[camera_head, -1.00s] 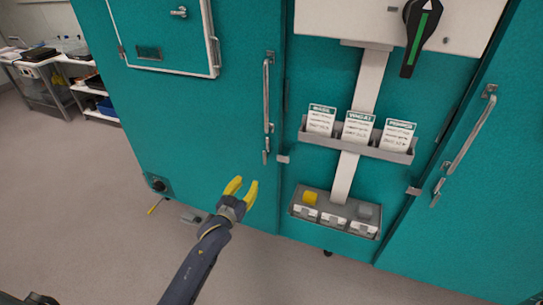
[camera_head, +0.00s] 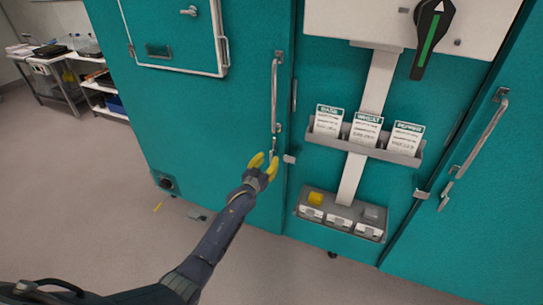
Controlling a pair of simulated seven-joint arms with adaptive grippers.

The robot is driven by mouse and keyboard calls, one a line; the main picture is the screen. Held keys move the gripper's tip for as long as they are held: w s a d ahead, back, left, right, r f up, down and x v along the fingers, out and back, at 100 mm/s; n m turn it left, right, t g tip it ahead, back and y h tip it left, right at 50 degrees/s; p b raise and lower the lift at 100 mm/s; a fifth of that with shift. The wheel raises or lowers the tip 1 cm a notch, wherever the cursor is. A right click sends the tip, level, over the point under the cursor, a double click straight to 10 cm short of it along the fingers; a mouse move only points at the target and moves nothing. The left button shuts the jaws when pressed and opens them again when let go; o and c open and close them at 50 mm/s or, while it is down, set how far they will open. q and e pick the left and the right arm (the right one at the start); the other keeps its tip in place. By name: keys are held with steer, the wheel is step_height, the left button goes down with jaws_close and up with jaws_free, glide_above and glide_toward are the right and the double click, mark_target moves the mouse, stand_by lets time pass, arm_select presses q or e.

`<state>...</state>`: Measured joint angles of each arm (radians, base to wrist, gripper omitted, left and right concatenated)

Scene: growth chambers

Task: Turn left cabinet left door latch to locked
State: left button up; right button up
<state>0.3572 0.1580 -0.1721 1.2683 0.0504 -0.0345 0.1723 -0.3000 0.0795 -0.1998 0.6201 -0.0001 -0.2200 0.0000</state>
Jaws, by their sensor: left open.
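The left cabinet (camera_head: 190,120) is teal, with a long vertical metal handle (camera_head: 276,95) near the right edge of its door. Just below the handle is a small metal latch (camera_head: 273,145), hanging about vertical. My left gripper (camera_head: 266,162) has yellow fingertips, is open, and is right at the lower end of the latch. The fingers partly hide the latch's lower end, and I cannot tell whether they touch it. My right gripper is not in view.
Right of the door, a grey rack (camera_head: 400,155) holds several labelled cards, above a grey box (camera_head: 340,216) with a yellow block. A black rotary switch (camera_head: 431,38) is at upper right. A second teal cabinet (camera_head: 480,230) stands at right. A shelf unit (camera_head: 60,85) stands far left.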

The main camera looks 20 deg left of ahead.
mark_target(271, 156)
arm_select(q)
steer(key=shift+w+d, duration=0.15)
steer(key=shift+w, duration=0.8)
steer(key=shift+w+d, duration=0.1)
steer(key=shift+w, duration=0.85)
steer(key=shift+c, duration=0.4)
jaws_close()
